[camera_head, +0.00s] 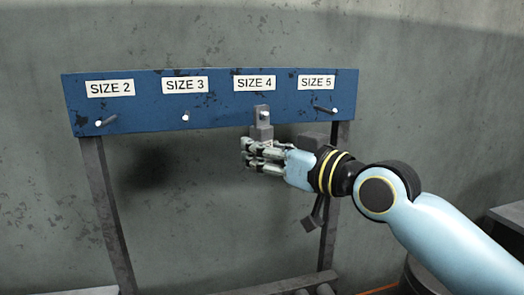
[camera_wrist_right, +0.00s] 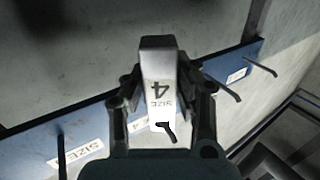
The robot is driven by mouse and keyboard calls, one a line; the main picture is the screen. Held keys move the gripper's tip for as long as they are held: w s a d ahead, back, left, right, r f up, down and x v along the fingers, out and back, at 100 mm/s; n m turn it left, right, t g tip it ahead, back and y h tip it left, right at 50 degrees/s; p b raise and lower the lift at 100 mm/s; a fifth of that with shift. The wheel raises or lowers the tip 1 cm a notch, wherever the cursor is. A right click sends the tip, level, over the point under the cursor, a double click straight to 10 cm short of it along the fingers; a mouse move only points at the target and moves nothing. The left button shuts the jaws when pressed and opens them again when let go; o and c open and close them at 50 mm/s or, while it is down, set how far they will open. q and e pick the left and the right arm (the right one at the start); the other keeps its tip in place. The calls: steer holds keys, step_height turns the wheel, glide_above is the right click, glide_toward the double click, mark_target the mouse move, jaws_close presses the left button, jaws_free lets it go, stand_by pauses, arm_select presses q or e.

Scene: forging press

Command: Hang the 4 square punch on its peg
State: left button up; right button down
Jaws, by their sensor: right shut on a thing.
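The size 4 square punch (camera_head: 263,132) is a grey block with a flat holed tab, upright in front of the blue board under the SIZE 4 label (camera_head: 255,83). My right gripper (camera_head: 247,154) is shut on its lower part. In the right wrist view the punch (camera_wrist_right: 158,62) is between the fingers, with "SIZE 4" on its face. The peg (camera_wrist_right: 166,130) shows in the tab's hole, and its dark end appears to stick out through it. How far the tab sits along the peg is hard to tell. My left gripper is not in view.
The blue board (camera_head: 215,112) stands on dark legs before a grey wall. The SIZE 2 peg (camera_head: 105,121), SIZE 3 peg (camera_head: 185,118) and SIZE 5 peg (camera_head: 325,109) are bare.

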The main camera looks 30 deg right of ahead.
steer(key=shift+r, duration=0.1)
steer(key=c, duration=1)
jaws_free()
steer(key=shift+o, duration=0.2)
steer(key=v, duration=0.7)
steer(key=shift+s, duration=0.3)
steer(key=shift+d, duration=0.1)
